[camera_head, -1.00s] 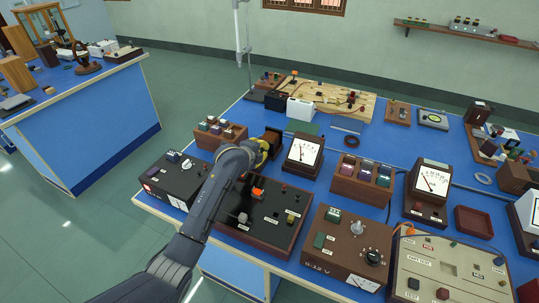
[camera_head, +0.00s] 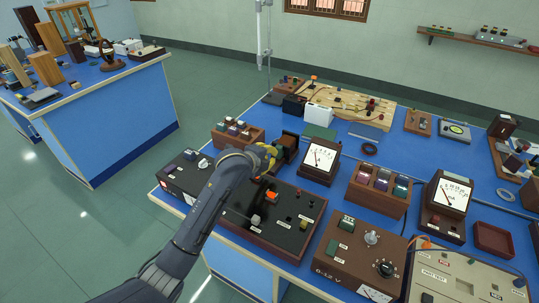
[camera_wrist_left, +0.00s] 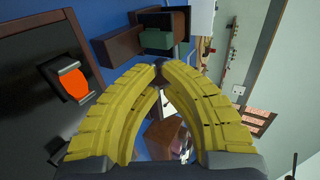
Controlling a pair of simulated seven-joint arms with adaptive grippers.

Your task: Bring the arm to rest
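My left arm enters the head view from the lower left, reaching over a black-topped wooden panel (camera_head: 290,225). My left gripper (camera_head: 276,153) has yellow fingers and is beside a small brown box (camera_head: 289,146), left of a white-faced meter (camera_head: 320,158). In the left wrist view, the curved yellow fingers of the left gripper (camera_wrist_left: 158,68) meet at their tips, with no held object visible. An orange part (camera_wrist_left: 72,83) of the panel shows at the left there. My right gripper is in neither view.
The blue bench (camera_head: 345,205) is crowded with a black box (camera_head: 187,172), a brown supply box (camera_head: 358,255), a socket block (camera_head: 380,186) and another meter (camera_head: 449,200). A clamp stand rises behind. Open floor (camera_head: 130,220) lies between this bench and the left-hand bench (camera_head: 120,120).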

